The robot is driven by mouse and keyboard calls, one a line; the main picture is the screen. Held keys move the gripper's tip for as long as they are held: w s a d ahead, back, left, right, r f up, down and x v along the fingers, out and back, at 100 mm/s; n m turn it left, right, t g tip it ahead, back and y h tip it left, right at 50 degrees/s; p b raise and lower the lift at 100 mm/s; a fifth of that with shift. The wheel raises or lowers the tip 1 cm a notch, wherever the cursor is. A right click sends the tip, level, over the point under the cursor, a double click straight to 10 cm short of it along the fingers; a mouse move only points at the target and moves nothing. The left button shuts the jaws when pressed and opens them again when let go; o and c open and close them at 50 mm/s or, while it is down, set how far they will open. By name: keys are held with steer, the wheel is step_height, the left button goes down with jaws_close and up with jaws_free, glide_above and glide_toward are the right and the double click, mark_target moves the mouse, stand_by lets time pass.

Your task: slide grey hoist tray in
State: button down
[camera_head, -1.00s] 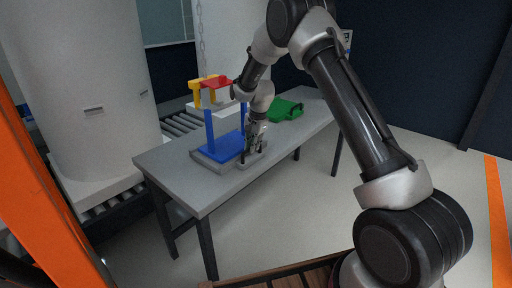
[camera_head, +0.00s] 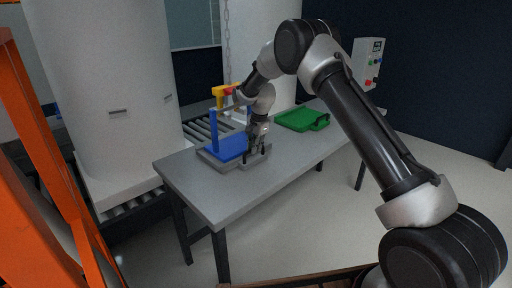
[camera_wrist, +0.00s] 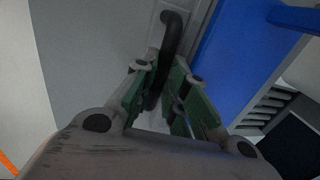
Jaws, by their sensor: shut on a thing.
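The grey hoist tray (camera_head: 257,163) lies on the grey table, with the blue base (camera_head: 228,148) of a small hoist model in it. A yellow top piece (camera_head: 219,92) and a red piece (camera_head: 229,91) sit above the blue post, partly hidden by my arm. My gripper (camera_head: 256,151) is down at the tray's near right side. In the wrist view, my gripper (camera_wrist: 168,72) has its green-padded fingers shut around the tray's black handle (camera_wrist: 174,35). The blue base also shows there (camera_wrist: 235,60), right of the handle. The tray's far edge is hidden.
A green tray (camera_head: 298,119) lies further back on the grey table (camera_head: 207,199). A large white cylinder (camera_head: 105,80) stands left, over a roller conveyor (camera_head: 203,130). A control box (camera_head: 368,63) is on the far right. An orange frame (camera_head: 50,180) stands at the left edge.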

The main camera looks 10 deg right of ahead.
steer(key=shift+w+a+r, duration=0.15)
steer(key=shift+w, duration=0.05)
steer(key=c, duration=1.5)
jaws_free()
steer(key=shift+o, duration=0.2)
step_height(320, 180, up, 12)
steer(key=s+d, duration=0.1)
steer(key=s, duration=0.1)
steer(key=shift+d+f, duration=0.2)
steer(key=shift+f, duration=0.05)
